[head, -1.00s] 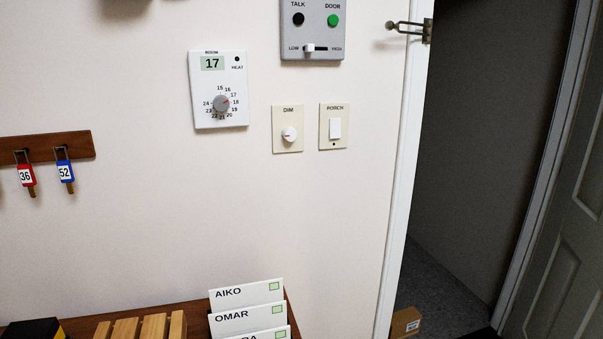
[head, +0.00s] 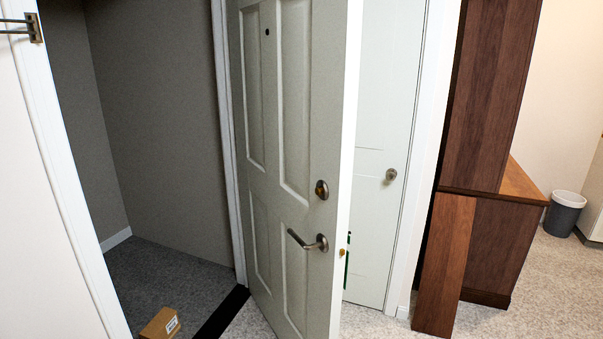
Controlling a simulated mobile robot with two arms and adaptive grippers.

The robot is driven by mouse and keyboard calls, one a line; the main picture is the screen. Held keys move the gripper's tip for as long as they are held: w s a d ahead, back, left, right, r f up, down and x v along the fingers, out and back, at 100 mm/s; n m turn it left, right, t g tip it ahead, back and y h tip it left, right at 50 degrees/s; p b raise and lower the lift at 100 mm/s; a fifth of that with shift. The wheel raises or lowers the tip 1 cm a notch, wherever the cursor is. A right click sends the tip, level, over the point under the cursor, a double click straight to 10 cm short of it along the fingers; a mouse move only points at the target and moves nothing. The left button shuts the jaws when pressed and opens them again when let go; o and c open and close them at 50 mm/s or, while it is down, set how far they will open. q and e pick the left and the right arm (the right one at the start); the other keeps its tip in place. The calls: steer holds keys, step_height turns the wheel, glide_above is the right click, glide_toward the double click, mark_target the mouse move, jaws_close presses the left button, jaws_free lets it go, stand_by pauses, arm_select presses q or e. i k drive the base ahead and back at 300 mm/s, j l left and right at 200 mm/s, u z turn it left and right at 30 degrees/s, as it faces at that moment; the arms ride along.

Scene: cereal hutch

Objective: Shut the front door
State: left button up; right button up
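The front door (head: 285,110) is a pale grey-green panelled door standing open in the head view, swung into the room. Its lever handle (head: 308,241) and a round lock (head: 321,189) are near its free edge, on the right. The doorway's white frame (head: 60,180) is on the left, and a dark threshold (head: 222,314) runs across the floor. A metal latch or guard fitting (head: 33,28) is on the frame at the upper left. Neither of my grippers is in view.
A small cardboard box (head: 161,324) lies on the grey floor beyond the threshold. A white door with a knob (head: 385,140) is behind the front door. A brown wooden cabinet (head: 497,90), with a plank (head: 443,265) beside it, stands right. A grey bin (head: 563,213) is farther right.

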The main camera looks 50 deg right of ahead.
mark_target(295, 64)
steer(key=l+z, duration=0.4)
steer(key=l, duration=2.9)
